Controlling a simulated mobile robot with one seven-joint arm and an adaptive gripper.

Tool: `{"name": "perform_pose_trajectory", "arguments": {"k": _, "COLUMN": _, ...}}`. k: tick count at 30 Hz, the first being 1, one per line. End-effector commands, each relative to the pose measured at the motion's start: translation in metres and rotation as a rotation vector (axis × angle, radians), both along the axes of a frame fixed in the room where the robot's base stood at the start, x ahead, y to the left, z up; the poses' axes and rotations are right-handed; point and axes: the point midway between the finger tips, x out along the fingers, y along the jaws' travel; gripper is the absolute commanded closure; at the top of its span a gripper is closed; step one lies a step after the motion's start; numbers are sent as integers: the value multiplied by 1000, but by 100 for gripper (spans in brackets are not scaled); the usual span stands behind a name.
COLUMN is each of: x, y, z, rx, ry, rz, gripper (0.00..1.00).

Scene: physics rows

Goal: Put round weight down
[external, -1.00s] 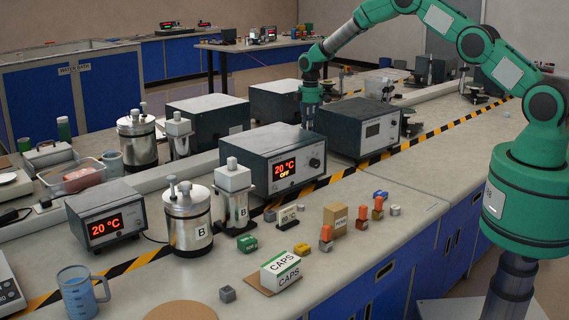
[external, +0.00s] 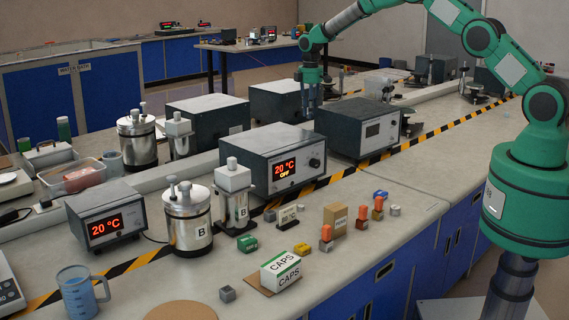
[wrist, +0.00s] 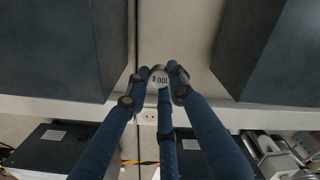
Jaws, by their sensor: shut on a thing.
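My gripper (external: 312,103) hangs from the arm at the back of the bench, among dark instrument boxes. In the wrist view my blue three-fingered gripper (wrist: 158,80) is shut on a small round weight (wrist: 160,76). In the external view the weight cannot be made out at the fingertips.
In the wrist view, large dark boxes flank the gripper at left (wrist: 60,45) and right (wrist: 270,60), with a pale gap between. A pale rail with a socket (wrist: 148,117) crosses below.

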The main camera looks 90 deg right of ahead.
Motion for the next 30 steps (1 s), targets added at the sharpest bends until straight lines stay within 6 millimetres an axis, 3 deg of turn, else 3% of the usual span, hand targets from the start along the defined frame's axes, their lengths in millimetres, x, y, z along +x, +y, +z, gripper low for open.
{"name": "perform_pose_trajectory", "arguments": {"k": 3, "x": 1, "y": -1, "z": 34, "rx": -3, "ry": -3, "rz": 0, "gripper": 100}}
{"name": "perform_pose_trajectory", "arguments": {"k": 14, "x": -1, "y": 62, "z": 42, "rx": 0, "ry": 0, "rz": -3, "gripper": 100}}
{"name": "perform_pose_trajectory", "arguments": {"k": 30, "x": -28, "y": 184, "z": 51, "rx": 0, "ry": 1, "rz": -13, "gripper": 100}}
